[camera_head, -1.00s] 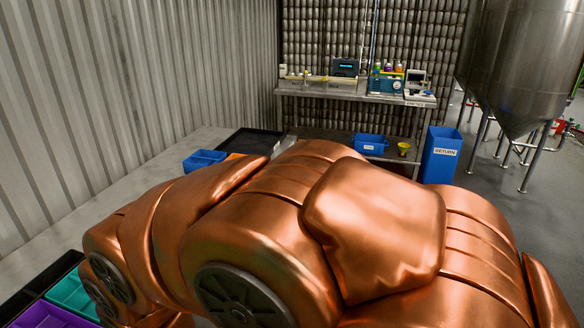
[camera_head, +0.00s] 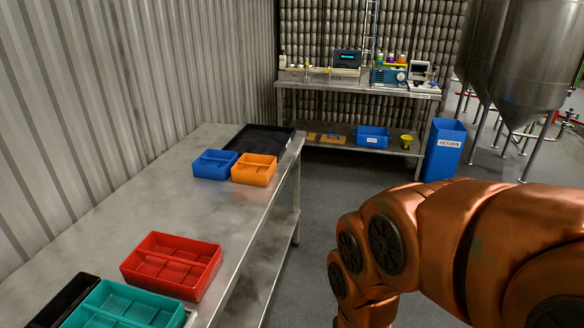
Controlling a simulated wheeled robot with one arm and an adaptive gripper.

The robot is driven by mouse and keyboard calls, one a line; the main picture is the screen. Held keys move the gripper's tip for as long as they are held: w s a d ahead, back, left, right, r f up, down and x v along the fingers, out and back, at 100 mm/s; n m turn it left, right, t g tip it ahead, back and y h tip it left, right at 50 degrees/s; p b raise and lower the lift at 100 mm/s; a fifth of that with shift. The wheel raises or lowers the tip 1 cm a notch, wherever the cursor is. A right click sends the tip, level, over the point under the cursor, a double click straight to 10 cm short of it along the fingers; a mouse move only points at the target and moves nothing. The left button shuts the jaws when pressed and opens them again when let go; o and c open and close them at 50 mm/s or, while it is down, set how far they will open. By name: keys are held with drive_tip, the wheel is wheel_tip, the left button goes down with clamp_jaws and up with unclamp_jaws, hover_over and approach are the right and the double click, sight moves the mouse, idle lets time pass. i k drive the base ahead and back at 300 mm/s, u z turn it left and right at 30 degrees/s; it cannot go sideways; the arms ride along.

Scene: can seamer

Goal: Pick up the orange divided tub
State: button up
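The orange divided tub (camera_head: 254,170) sits upright on the steel table (camera_head: 190,225), near its right edge toward the far end. It stands close beside a blue divided tub (camera_head: 213,164) on its left. My copper-coloured arm fills the lower right of the view, off the table's right side. My gripper is not in view, so its state does not show.
A black tray (camera_head: 262,139) lies behind the tubs. Nearer are a red divided tub (camera_head: 172,265), a teal divided tub (camera_head: 122,306) and a black container (camera_head: 66,300). The table middle is clear. A back bench (camera_head: 350,91) and a blue return bin (camera_head: 444,150) stand beyond.

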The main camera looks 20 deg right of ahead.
sight(257, 170)
drive_tip(key=u, duration=0.45)
drive_tip(key=k, duration=1.2)
drive_tip(key=z, duration=0.1)
drive_tip(key=i, duration=0.4)
drive_tip(key=z, duration=0.6)
drive_tip(key=i, duration=1.6)
drive_tip(key=u, duration=1.3)
drive_tip(key=i, duration=0.35)
drive_tip(key=u, duration=0.35)
